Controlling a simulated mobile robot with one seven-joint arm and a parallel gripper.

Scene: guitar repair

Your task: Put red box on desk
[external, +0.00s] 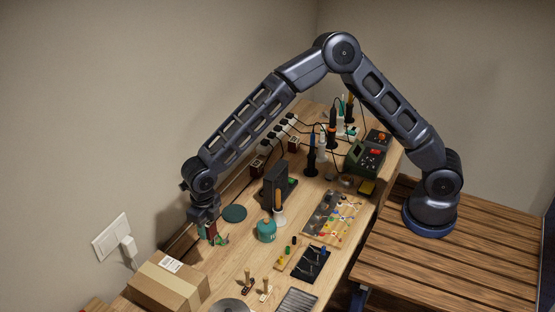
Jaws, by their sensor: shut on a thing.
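My gripper (207,232) points down near the wall, over the back left edge of the wooden desk (235,262). It is shut on a small dark red thing (211,229), which looks like the red box and is partly hidden by the fingers. A small green piece (222,240) shows just beside it. I cannot tell whether the red box touches the desk.
A black upright device (275,185) stands behind the bottle. Tools and a parts tray (332,217) crowd the right; bare wood lies left of the bottle.

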